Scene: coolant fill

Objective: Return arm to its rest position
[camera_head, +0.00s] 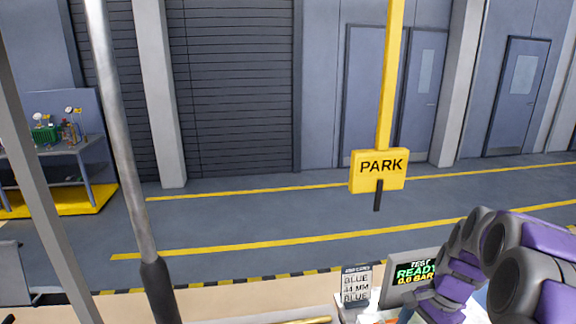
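My purple and grey arm (465,255) reaches in from the lower right corner, its large round joints filling that corner. Its far end slopes down and left to my gripper (414,308), low in front of a small screen. The fingers are small and partly cut off by the bottom edge, so I cannot tell whether they are open or shut, or whether they hold anything. A yellow PARK sign (379,170) hangs from a yellow post (390,70), with a short black bar below it, up and left of my arm and apart from it.
A silver pole (115,120) with a black lower end crosses the left foreground. A bench (75,150) stands far left. The striped floor beyond is clear.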

